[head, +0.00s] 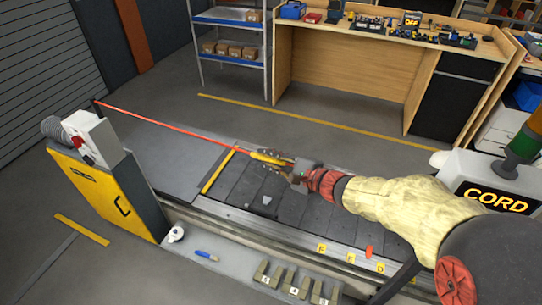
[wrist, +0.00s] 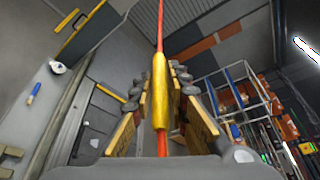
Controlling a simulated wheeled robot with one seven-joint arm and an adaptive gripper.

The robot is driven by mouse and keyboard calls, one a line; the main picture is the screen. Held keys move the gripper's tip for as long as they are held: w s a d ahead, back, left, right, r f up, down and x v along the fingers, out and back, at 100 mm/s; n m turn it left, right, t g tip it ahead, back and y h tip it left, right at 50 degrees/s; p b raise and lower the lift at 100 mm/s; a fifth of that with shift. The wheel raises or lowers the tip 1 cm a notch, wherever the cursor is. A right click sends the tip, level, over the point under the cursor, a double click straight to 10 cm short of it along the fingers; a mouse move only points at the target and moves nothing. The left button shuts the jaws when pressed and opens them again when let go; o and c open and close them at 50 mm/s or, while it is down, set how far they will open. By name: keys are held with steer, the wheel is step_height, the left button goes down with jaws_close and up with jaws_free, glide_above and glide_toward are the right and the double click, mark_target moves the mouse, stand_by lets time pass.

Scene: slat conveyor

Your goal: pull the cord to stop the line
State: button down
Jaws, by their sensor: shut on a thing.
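The red cord (head: 165,125) runs from a thin post at the left, above the conveyor, to its yellow handle (head: 264,158). My gripper (head: 275,164) is shut on this handle over the dark slats. In the wrist view the yellow handle (wrist: 160,92) lies lengthwise between my two fingers (wrist: 160,105), with the red cord (wrist: 160,22) leading away from its far end. The cord looks straight and slightly slanted. A dark display (head: 495,197) at the right reads "CORD" in yellow. The slat conveyor (head: 236,190) lies below my gripper; my arm covers its right part.
A yellow cabinet (head: 90,195) with a white box (head: 92,135) on top stands at the left. Small blocks (head: 297,282) and a blue-handled tool (head: 206,256) lie on the near ledge. A wooden workbench (head: 345,75) and shelf (head: 230,50) stand behind, across clear floor.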

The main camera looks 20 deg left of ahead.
steer(key=shift+s+f, duration=0.1)
steer(key=shift+s, duration=0.1)
steer(key=c, duration=1.7)
jaws_free()
steer(key=shift+c, duration=0.2)
steer(key=v, duration=1.2)
steer(key=shift+w, duration=0.1)
